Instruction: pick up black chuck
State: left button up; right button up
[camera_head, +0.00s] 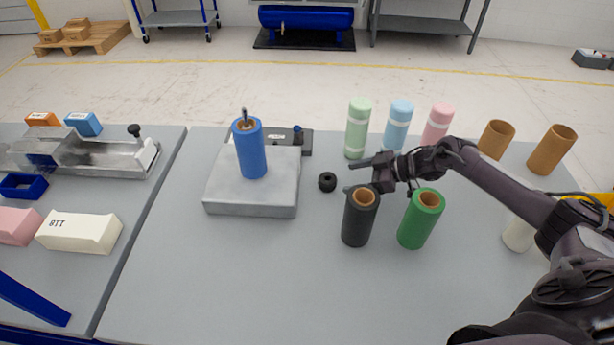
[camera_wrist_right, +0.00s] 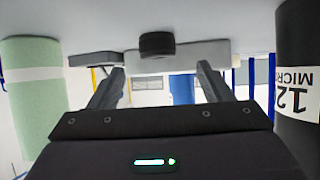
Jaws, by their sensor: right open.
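The black chuck (camera_head: 327,182) is a small dark ring-shaped piece lying on the grey table, between the grey block and the black roll. It also shows in the right wrist view (camera_wrist_right: 157,44), beyond and between the two fingers. My right gripper (camera_head: 350,177) is open and empty, just right of the chuck, with its fingers pointing left toward it. In the right wrist view the fingers (camera_wrist_right: 161,76) are spread apart and a gap separates them from the chuck. My left gripper is not in view.
A black roll (camera_head: 359,220) and a green roll (camera_head: 420,222) stand close in front of my right gripper. Pale green (camera_head: 357,130), light blue and pink rolls stand behind it. A grey block (camera_head: 240,196) with a blue roll (camera_head: 250,150) stands left. The front table is clear.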

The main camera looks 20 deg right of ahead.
aim_at(333, 179)
jog(key=shift+p+x, duration=0.45)
jog(key=shift+x, duration=0.5)
jog(key=p+x, duration=0.1)
jog(key=x, duration=0.3)
jog(key=shift+w+a, duration=0.25)
jog(key=shift+w, duration=0.15)
jog(key=shift+w+a+f, duration=0.1)
jog(key=shift+f, duration=0.1)
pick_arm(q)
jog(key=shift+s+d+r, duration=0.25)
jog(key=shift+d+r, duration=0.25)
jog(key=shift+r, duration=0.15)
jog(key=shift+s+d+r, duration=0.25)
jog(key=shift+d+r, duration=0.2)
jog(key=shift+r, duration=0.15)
pick_arm(e)
jog(key=shift+c, duration=0.4)
jog(key=c, duration=1)
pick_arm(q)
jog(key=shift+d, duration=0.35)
